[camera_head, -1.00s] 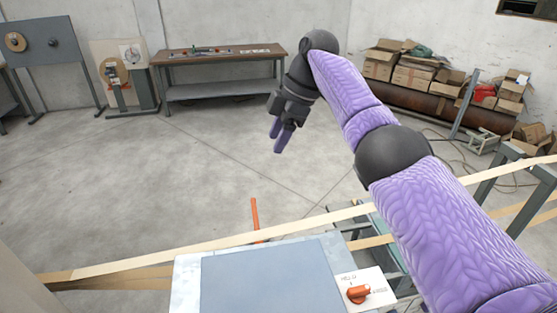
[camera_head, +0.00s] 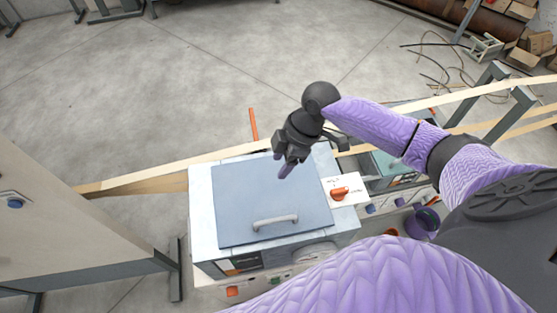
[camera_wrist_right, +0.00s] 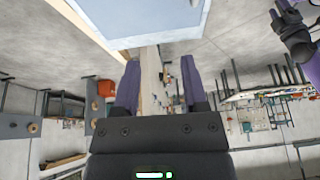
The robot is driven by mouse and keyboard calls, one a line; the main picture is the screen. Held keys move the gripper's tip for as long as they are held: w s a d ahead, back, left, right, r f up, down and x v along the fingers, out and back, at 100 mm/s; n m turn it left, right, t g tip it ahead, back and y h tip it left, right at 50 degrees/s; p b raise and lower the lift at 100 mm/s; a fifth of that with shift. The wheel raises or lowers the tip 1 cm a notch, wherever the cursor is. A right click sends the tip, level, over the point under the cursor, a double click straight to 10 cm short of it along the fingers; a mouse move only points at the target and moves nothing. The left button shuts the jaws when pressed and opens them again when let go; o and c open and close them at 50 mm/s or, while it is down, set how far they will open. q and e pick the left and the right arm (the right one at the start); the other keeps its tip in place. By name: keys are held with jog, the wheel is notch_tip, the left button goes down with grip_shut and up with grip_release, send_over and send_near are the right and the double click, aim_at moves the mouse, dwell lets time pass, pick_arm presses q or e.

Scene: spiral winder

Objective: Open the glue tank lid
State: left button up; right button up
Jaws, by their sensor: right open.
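The glue tank (camera_head: 203,215) is a pale box with a flat blue-grey lid (camera_head: 245,195) on top. The lid lies shut and has a light grey bar handle (camera_head: 275,222) near its front edge. My right gripper (camera_head: 285,172) is over the back right part of the lid, apart from the handle. In the right wrist view its two purple fingers (camera_wrist_right: 160,85) are spread with nothing between them, and the blue-grey lid (camera_wrist_right: 140,15) fills the top. My left gripper (camera_wrist_right: 293,25) appears small at the upper right of that view; its jaws are unclear.
An orange-red knob (camera_head: 340,193) on a white plate sits just right of the lid. Pale strips (camera_head: 140,182) run behind the tank. A large beige panel (camera_head: 70,190) stands at the left. A purple container (camera_head: 423,222) is at the right.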

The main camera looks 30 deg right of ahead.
jog(key=shift+x, duration=1.1)
grip_shut()
dwell(0.5)
grip_release()
jog(key=shift+r, duration=0.1)
